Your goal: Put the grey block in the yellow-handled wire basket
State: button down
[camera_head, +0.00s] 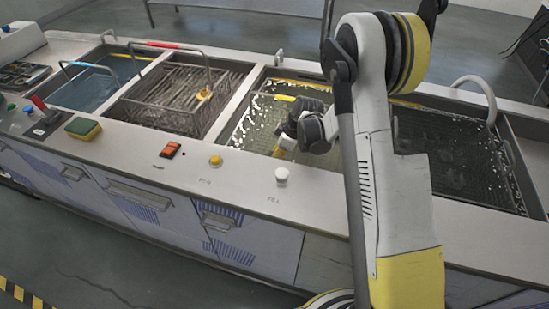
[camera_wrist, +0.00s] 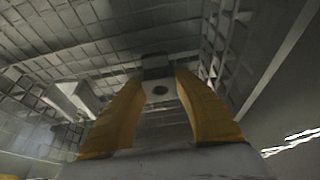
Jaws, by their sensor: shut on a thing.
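My gripper (camera_head: 283,150) reaches down into the bubbling tank right of the red-handled basket, partly hidden by its own wrist. In the wrist view its yellow fingers (camera_wrist: 160,92) are shut on a small grey block (camera_wrist: 158,66) at their tips. Wire mesh of the yellow-handled basket (camera_wrist: 60,45) fills the view around and below the block; whether the block touches it I cannot tell. A yellow grip (camera_head: 284,98) shows above the tank in the head view. A paler blocky thing (camera_wrist: 72,100) lies by the mesh at left.
A red-handled wire basket (camera_head: 150,112) with a yellow item (camera_head: 205,94) stands to the left. A blue-handled basket (camera_head: 88,66) sits in the far-left tank. A sponge (camera_head: 83,128), a red switch (camera_head: 171,150) and knobs line the front ledge. A pale hose (camera_head: 480,84) arches over the right tank.

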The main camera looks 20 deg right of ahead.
jog(key=shift+f, duration=0.1)
jog(key=c, duration=1)
grip_release()
jog(key=s+r+m+t+h+p, duration=0.15)
jog(key=s+r, duration=0.25)
jog(key=r, duration=0.5)
jog(key=s+d+r+m+p, duration=0.15)
jog(key=s+r, duration=0.25)
jog(key=r, duration=0.5)
jog(key=s+r+m+h+p, duration=0.15)
jog(key=s+r, duration=0.25)
jog(key=r, duration=0.5)
jog(key=s+r+m+t, duration=0.1)
jog(key=s+r+m, duration=0.1)
jog(key=s, duration=0.5)
jog(key=s+a+r+m+t, duration=0.1)
jog(key=s+r+m+t, duration=0.1)
jog(key=s, duration=0.6)
jog(key=r+m, duration=0.1)
jog(key=m, duration=0.1)
jog(key=shift+a+r+m+h, duration=0.15)
jog(key=shift+a+m+h, duration=0.1)
jog(key=shift+m+h, duration=0.15)
